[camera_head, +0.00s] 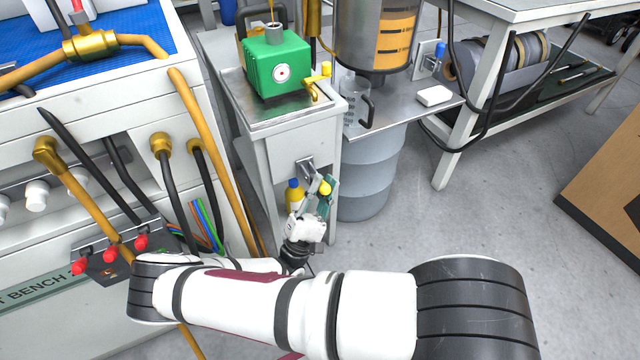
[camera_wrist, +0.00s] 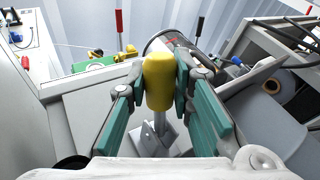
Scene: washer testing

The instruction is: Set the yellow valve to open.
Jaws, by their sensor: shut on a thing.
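The yellow valve handle (camera_wrist: 158,84) is a rounded yellow grip on a metal stem. The stem rises from a grey mounting plate (camera_wrist: 152,142). In the head view the yellow handle (camera_head: 325,187) sticks out from the front of the light grey cabinet, and its plate (camera_head: 305,167) is just above my gripper (camera_head: 319,191). In the wrist view my gripper (camera_wrist: 161,84) has one teal finger on each side of the yellow grip and is shut on it. My wrist hides part of the area below the handle.
A green box (camera_head: 272,68) with a small yellow tap stands on the cabinet. A yellow bottle (camera_head: 293,193) is left of the handle. A grey drum (camera_head: 368,175) stands close on the right. The hose bench (camera_head: 150,90) is at left.

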